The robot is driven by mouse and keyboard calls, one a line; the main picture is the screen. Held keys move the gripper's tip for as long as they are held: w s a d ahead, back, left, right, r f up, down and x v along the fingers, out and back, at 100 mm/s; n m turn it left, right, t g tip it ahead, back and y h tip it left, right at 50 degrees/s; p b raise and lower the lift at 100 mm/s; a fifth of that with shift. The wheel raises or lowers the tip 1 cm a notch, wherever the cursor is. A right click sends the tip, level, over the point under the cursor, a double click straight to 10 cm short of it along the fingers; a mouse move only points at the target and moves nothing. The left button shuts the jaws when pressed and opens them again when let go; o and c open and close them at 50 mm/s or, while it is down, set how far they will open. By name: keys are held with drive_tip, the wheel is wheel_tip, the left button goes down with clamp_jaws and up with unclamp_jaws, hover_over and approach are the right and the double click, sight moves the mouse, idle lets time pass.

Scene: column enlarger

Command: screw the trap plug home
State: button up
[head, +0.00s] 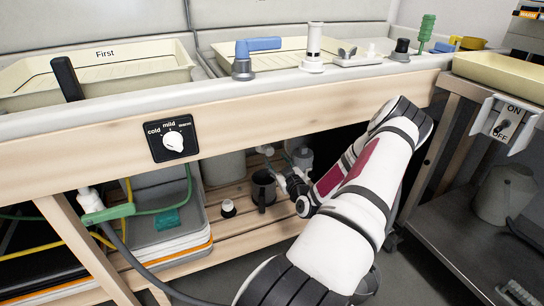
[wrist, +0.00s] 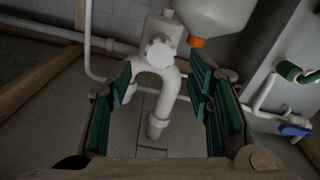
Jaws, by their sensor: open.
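The trap plug (wrist: 158,52) is a white, lobed knob on the front of the white trap body (wrist: 166,28), seen top centre in the wrist view. A white U-bend (wrist: 172,90) curves below it and ends in a collared pipe. My gripper (wrist: 160,88) is open, with green-padded fingers left and right of the pipework. The plug shows between and beyond the fingertips, and nothing is held. I cannot tell how deep the plug sits. In the head view, my arm reaches under the sink bench, and the plug cannot be made out there.
A white vessel with an orange tip (wrist: 197,42) hangs right of the plug. A blue-handled valve (wrist: 295,129) and a green fitting (wrist: 288,70) are at the right.

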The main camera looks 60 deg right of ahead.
sight(270, 153)
drive_tip(key=shift+x, duration=2.2)
drive_tip(key=shift+w+d+b, duration=0.1)
drive_tip(key=shift+b, duration=0.25)
